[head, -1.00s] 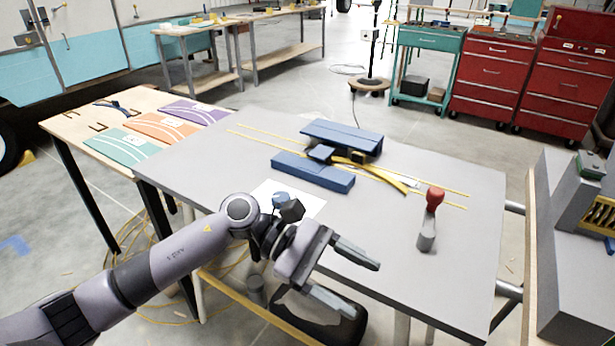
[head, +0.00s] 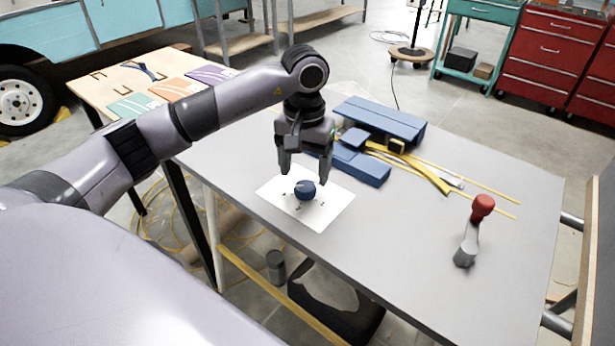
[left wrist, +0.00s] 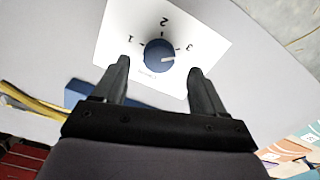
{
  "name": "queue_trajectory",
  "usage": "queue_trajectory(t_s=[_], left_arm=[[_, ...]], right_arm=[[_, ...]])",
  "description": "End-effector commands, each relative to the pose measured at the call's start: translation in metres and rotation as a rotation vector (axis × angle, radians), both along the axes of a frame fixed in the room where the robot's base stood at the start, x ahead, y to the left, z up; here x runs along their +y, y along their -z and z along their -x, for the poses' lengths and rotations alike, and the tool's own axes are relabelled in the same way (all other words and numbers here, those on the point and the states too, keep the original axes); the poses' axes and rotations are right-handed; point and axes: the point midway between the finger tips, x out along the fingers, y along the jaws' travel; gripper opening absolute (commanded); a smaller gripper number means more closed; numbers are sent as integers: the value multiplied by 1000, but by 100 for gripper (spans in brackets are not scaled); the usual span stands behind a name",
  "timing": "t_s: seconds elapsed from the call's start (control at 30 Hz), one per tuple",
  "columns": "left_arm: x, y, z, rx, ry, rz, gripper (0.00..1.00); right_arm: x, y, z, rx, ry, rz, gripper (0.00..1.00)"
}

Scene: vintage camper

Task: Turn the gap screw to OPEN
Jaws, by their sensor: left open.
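The gap screw is a round dark blue knob (head: 305,190) on a white card (head: 333,208) lying on the grey table. In the left wrist view the knob (left wrist: 159,56) has a pale pointer mark directed toward the right, near the 3. The card (left wrist: 112,38) there shows 1, 2 and 3 around the knob, and small lettering too blurred to read with certainty. My left gripper (head: 303,180) is open and points down just above and behind the knob. Its fingertips (left wrist: 160,64) show on either side of the knob in the wrist view, apart from it. My right gripper is not in view.
A blue bending machine (head: 385,122) with yellow strips (head: 425,175) stands behind the card. A side table (head: 110,75) with coloured cards is at the left. The table's front right is clear.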

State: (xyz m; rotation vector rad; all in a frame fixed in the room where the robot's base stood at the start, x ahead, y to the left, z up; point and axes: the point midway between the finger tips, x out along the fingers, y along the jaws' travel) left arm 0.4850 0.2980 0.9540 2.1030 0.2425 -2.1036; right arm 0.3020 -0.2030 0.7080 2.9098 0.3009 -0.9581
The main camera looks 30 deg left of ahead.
Motion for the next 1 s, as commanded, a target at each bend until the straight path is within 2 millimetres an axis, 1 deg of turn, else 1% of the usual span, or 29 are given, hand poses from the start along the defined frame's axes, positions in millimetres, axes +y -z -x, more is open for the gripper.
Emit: queue_trajectory(t_s=[0.03, 0.1, 0.2, 0.33, 0.57, 0.6, 0.67, 0.7, 0.73, 0.77, 1.0], left_arm=[[0, 8, 1, 3, -1, 1, 71], [-1, 18, 1, 4, -1, 2, 71], [-1, 29, 0, 3, 0, 2, 71], [-1, 35, 0, -1, 0, 3, 71], [-1, 37, 0, -2, 0, 3, 71], [-1, 37, 0, -2, 0, 3, 65], [-1, 36, 0, -2, 0, 3, 45], [-1, 36, 0, -2, 0, 3, 32], [-1, 36, 0, -2, 0, 3, 22], [-1, 36, 0, -2, 0, 3, 15], [-1, 36, 0, -2, -12, 3, 15]], right_arm=[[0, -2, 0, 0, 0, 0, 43], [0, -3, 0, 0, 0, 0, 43], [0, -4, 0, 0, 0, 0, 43], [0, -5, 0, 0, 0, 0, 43], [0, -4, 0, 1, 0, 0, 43], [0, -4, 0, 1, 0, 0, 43], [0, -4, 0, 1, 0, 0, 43], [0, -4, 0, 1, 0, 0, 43], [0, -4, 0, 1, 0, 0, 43], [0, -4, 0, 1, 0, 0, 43], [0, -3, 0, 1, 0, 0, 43]])
